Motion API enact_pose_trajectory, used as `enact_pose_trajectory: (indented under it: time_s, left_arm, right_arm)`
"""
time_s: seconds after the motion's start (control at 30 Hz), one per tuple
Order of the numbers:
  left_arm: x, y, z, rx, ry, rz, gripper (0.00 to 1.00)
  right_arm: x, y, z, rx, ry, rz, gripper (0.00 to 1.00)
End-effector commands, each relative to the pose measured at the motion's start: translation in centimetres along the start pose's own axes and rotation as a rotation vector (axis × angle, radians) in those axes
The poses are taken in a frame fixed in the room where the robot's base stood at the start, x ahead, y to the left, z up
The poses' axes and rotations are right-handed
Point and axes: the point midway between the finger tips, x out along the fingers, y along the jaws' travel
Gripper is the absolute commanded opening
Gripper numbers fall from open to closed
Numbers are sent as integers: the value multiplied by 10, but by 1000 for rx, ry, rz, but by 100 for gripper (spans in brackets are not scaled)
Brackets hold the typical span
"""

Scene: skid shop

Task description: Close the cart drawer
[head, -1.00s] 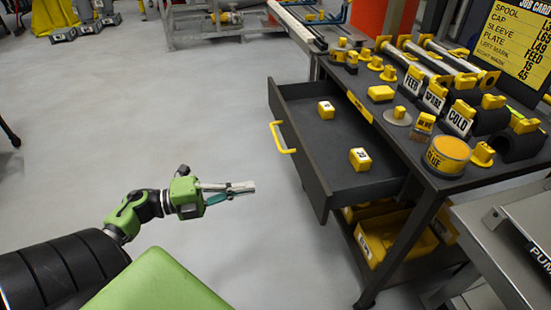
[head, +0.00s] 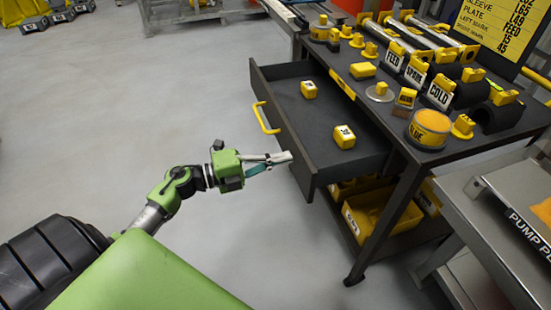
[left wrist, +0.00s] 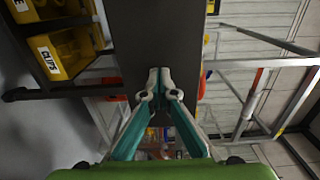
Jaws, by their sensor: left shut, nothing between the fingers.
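The cart drawer (head: 300,165) is dark grey and stands pulled out from the cart (head: 420,165) toward the left in the head view. Its yellow handle (head: 265,118) is on the front panel. Two small yellow blocks lie inside: one block (head: 309,90) and another block (head: 344,137). My left gripper (head: 285,157) is shut and empty, with its fingertips close to the near end of the drawer front. The left wrist view shows the shut fingertips (left wrist: 159,82) in front of the dark panel (left wrist: 158,35). I cannot tell whether they touch it. My right gripper is not in view.
Yellow caps, labelled blocks and a glue tin (head: 429,129) stand on the cart top. Yellow bins (head: 372,215) sit on the shelf below the drawer. A grey pump table (head: 500,200) stands at the right.

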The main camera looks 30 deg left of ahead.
Motion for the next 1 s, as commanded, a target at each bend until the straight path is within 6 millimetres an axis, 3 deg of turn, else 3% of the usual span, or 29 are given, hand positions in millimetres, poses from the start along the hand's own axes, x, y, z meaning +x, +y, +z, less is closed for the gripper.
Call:
enact_pose_trajectory:
  time_s: [0.27,0.47,0.73,1.0]
  left_arm:
    - [1,0,0,0,0,-1,0]
    - [18,-2,0,1,1,-2,0]
    - [77,-4,1,1,0,-5,0]
    - [146,-3,1,2,-1,-5,0]
  right_arm:
    - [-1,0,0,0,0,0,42]
    - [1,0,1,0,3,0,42]
    - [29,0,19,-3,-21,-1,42]
    - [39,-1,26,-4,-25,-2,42]
